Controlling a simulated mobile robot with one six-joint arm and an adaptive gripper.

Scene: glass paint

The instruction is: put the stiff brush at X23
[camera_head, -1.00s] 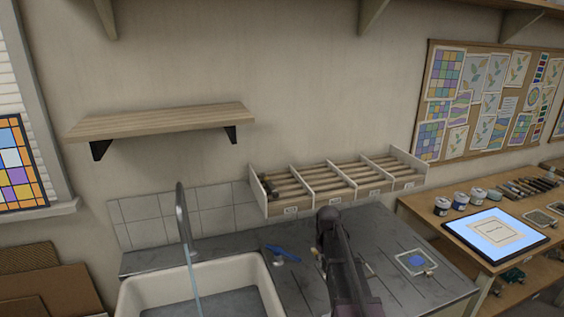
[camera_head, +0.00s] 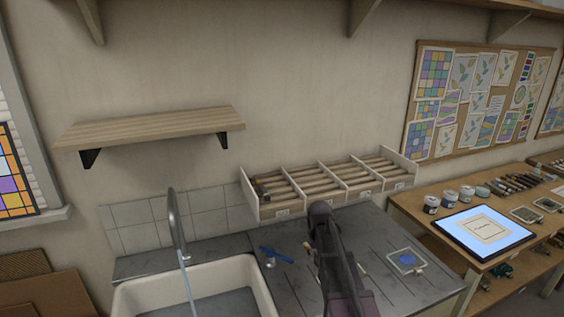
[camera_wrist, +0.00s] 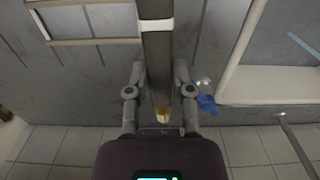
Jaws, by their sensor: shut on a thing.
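My gripper (camera_wrist: 158,70) is shut on a long dark brush (camera_wrist: 156,50) with a white band and a tan tip, taken to be the stiff brush. It runs up the wrist view between the two fingers, and its upper end leaves the frame. In the head view my dark arm stands in front of the counter, and I cannot make out the brush there. A white rack (camera_head: 331,200) with slats and several divided compartments stands behind the counter. Small labels show on its front; I cannot read which is X23. Dark items lie in its leftmost compartment.
A white sink (camera_head: 258,285) with a faucet (camera_head: 176,225) is at left. A wooden shelf (camera_head: 150,127) hangs above. A tablet (camera_head: 485,232) and jars sit on the right bench.

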